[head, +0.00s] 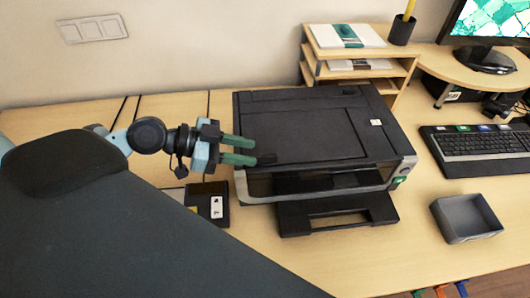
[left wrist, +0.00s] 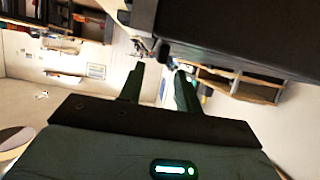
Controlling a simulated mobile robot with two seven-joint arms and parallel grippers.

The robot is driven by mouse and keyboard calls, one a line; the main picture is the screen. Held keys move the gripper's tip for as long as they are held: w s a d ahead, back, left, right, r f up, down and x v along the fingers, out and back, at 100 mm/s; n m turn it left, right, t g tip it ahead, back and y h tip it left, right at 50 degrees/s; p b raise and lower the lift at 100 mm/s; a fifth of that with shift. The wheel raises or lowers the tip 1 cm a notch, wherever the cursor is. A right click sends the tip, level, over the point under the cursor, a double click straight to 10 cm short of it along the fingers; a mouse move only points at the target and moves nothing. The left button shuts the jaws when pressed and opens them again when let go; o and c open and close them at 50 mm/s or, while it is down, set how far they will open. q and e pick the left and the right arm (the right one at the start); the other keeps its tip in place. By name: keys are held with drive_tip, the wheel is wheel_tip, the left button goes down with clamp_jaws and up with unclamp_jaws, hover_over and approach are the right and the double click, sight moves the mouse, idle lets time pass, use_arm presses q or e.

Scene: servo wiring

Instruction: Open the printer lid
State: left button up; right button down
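The black printer (head: 315,150) stands on the wooden desk, and its flat lid (head: 300,122) is down. Its front output tray (head: 335,212) sticks out toward me. My left gripper (head: 255,150) is at the printer's left front corner, with its two green fingers pointing right and a gap between them. In the left wrist view, the fingers (left wrist: 160,85) are apart with nothing between them, and the dark printer body (left wrist: 230,35) fills the upper right. I cannot tell whether a finger touches the printer. My right gripper is not in view.
A small black box (head: 207,203) lies on the desk left of the printer. A wooden shelf (head: 358,55) stands behind it. A grey tray (head: 466,218) and a keyboard (head: 475,148) are to the right. The desk between printer and grey tray is clear.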

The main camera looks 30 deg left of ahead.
sight(264, 155)
use_arm(q)
drive_tip(key=x, duration=0.4)
drive_tip(key=shift+w+p, duration=0.15)
drive_tip(key=shift+p, duration=0.25)
drive_tip(key=shift+w+d+f, duration=0.3)
drive_tip(key=shift+d, duration=0.2)
drive_tip(key=shift+c, duration=0.2)
clamp_jaws()
